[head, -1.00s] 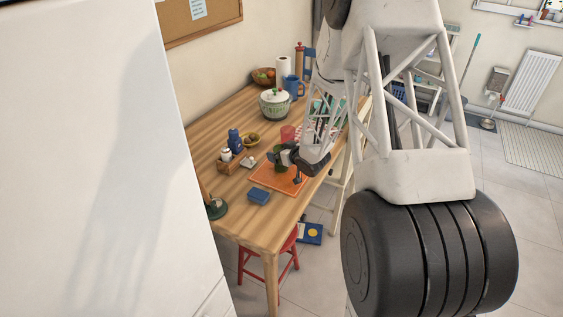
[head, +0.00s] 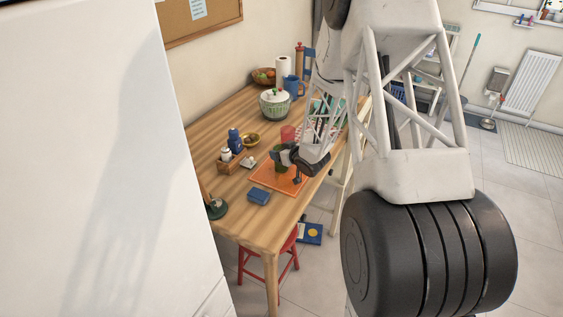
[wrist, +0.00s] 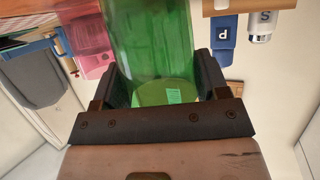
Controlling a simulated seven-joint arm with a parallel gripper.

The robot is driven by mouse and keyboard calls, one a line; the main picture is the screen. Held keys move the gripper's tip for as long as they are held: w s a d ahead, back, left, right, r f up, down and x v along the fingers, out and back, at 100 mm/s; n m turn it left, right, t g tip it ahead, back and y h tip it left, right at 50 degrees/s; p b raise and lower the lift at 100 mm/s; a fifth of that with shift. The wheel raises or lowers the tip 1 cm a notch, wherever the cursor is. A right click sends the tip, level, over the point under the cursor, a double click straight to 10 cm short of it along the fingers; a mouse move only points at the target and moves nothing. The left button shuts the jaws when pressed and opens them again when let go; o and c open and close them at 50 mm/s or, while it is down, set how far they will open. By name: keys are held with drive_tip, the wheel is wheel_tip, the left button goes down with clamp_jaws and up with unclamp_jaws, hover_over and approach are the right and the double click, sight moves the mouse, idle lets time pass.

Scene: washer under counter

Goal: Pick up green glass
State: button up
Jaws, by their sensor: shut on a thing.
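The green glass (wrist: 150,45) fills the upper middle of the wrist view, between the two dark fingers of my gripper (wrist: 155,80). The fingers are shut on it from both sides. In the head view the green glass (head: 281,160) shows partly behind my gripper (head: 293,158), above the orange placemat (head: 276,182) on the wooden table. I cannot tell from the head view whether its base touches the mat.
A pink-red glass (head: 288,133) stands just behind. A wooden caddy (head: 230,165) with blue and white shakers is at the left, a blue box (head: 258,197) in front.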

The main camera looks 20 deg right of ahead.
drive_tip(key=shift+r, duration=0.15)
wheel_tip(320, 180, up, 10)
idle(0.9)
drive_tip(key=shift+w, duration=0.1)
idle(0.5)
drive_tip(key=w+d+n+g+y, duration=0.1)
drive_tip(key=w+n+g+y, duration=0.6)
drive_tip(key=w, duration=1.7)
drive_tip(key=shift+n+g, duration=0.3)
drive_tip(key=shift+n, duration=0.8)
drive_tip(key=shift+w, duration=0.1)
wheel_tip(320, 180, down, 6)
drive_tip(key=shift+f, duration=0.25)
drive_tip(key=shift+y, duration=0.3)
